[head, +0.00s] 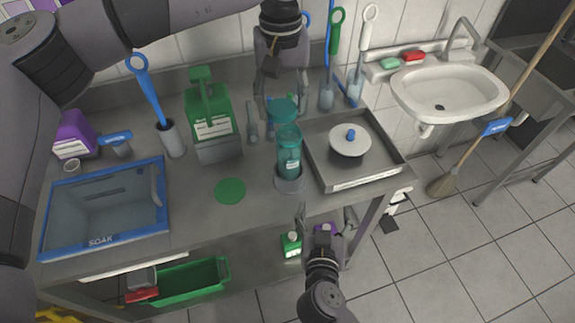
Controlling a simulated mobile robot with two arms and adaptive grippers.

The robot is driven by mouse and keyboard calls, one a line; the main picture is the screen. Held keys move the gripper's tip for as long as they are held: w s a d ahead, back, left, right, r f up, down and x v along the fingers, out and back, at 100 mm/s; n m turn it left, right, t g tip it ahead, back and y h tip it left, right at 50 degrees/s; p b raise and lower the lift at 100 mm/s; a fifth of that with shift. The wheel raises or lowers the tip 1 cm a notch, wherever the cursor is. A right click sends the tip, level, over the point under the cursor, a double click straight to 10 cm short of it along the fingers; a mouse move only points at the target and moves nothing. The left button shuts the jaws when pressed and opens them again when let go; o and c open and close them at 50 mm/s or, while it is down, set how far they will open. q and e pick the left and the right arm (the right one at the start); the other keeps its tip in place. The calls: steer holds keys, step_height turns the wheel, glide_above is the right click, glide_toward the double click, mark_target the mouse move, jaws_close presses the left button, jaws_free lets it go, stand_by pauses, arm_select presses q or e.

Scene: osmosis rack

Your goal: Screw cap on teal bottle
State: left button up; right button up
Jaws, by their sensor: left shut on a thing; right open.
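The teal bottle (289,157) stands upright in a grey round holder (289,184) near the front edge of the steel table. My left gripper (281,103) reaches down from the top and is shut on a teal cap (283,112). In the picture the cap shows just above the bottle's top and slightly left of it; I cannot tell whether the two touch. My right gripper (327,216) points up from below, open and empty, in front of the table edge and lower right of the bottle.
A steel tray (390,164) with a white blue-knobbed lid (350,141) is right of the bottle. A green jug (208,115), a green disc (230,190) and a blue-rimmed soak bin (105,236) are to the left. Brushes (328,92) stand behind. A sink (448,90) is at right.

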mark_target(290, 159)
steer(key=a+r+t+y, duration=0.2)
steer(key=a+r+t, duration=0.2)
steer(key=a+r, duration=0.3)
step_height(290, 159, up, 2)
steer(key=shift+s+a+r+n+y, duration=0.2)
steer(key=shift+s+n+y, duration=0.1)
steer(key=shift+y, duration=0.1)
steer(key=shift+w, duration=0.15)
steer(key=w, duration=1.1)
steer(key=shift+w+a, duration=0.3)
steer(key=shift+w, duration=0.1)
steer(key=shift+c, duration=0.5)
jaws_close()
